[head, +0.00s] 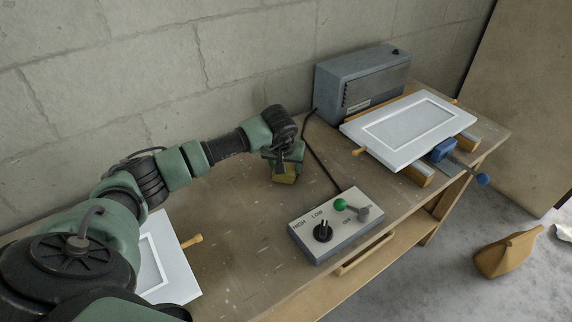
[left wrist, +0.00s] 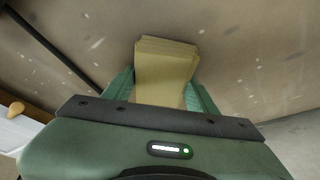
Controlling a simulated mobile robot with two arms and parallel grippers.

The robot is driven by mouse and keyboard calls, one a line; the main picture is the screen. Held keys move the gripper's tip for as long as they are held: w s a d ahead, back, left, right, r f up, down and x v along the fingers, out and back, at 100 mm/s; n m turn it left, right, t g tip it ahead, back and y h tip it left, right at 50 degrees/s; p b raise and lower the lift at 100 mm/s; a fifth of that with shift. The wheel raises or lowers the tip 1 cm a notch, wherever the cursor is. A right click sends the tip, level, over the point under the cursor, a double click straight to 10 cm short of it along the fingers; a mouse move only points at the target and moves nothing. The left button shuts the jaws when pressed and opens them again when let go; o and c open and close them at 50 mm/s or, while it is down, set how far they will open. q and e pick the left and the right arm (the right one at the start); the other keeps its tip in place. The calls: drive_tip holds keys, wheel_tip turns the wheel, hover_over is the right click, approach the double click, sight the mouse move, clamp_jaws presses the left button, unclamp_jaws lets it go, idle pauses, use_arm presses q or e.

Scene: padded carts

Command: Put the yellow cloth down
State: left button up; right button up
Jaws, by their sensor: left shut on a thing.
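The yellow cloth (head: 284,175) is a small folded block, in my left gripper (head: 284,165), over the middle of the wooden workbench. In the left wrist view the cloth (left wrist: 165,68) sits between the two green fingers of my left gripper (left wrist: 165,90), which are shut on it. The bench top shows behind it; I cannot tell whether the cloth touches the bench. My right gripper is not in view.
A control box (head: 335,222) with a knob and levers stands right of the gripper. A grey heater-like unit (head: 358,80) and a clamped white panel (head: 409,130) are at the back right. Another white panel (head: 172,265) lies at left. A dark cable (head: 322,160) crosses the bench. Bare bench lies in front.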

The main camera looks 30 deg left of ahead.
use_arm(q)
drive_tip(key=shift+f, duration=0.15)
drive_tip(key=o, duration=1.1)
drive_tip(key=shift+o, duration=1.1)
drive_tip(key=shift+r, duration=0.45)
drive_tip(key=b+v, duration=0.2)
drive_tip(key=v, duration=0.9)
drive_tip(key=shift+s+r, duration=0.2)
drive_tip(key=shift+s, duration=0.05)
